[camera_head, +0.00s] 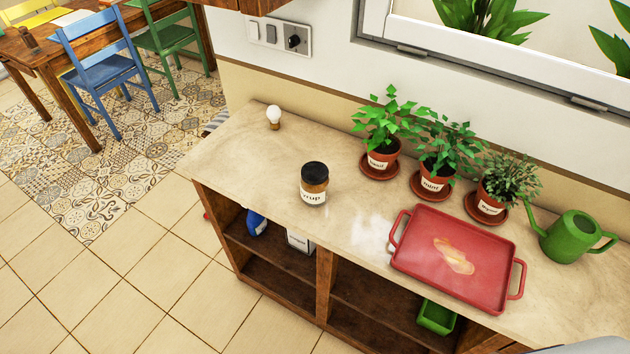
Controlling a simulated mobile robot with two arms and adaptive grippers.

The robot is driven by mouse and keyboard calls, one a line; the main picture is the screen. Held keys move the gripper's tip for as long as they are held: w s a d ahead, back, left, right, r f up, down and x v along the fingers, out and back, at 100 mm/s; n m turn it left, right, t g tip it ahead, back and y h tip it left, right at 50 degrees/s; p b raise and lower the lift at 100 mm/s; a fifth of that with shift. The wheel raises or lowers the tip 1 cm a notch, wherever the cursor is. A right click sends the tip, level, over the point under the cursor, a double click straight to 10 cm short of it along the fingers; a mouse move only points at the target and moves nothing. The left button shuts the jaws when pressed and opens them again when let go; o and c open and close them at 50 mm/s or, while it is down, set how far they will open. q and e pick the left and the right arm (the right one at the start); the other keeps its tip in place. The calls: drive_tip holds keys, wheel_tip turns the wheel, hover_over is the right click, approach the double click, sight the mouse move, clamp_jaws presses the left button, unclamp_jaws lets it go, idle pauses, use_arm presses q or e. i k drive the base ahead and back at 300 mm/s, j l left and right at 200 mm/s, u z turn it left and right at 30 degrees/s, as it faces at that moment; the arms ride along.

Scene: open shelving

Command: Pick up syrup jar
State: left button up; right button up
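The syrup jar (314,184) stands upright on the counter top (240,175), left of the red tray. It has a black lid, brown contents and a white label reading "yrup" in the part that shows. Nothing touches it, and clear counter surrounds it. Neither of my grippers shows in the head view.
A red tray (430,222) with two handles lies right of the jar. Potted herbs (380,158) line the wall behind. A green watering can (572,237) stands at right, a light bulb (274,115) at the back left. Open shelves (275,268) below hold several items.

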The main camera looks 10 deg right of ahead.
sight(313, 196)
drive_tip(key=i+j+z, duration=0.15)
drive_tip(key=z, duration=0.2)
drive_tip(key=i+j+z, duration=0.1)
drive_tip(key=j+z, duration=0.15)
drive_tip(key=z, duration=0.15)
drive_tip(key=i+j+z, duration=0.1)
drive_tip(key=j+z, duration=0.25)
drive_tip(key=l, duration=0.1)
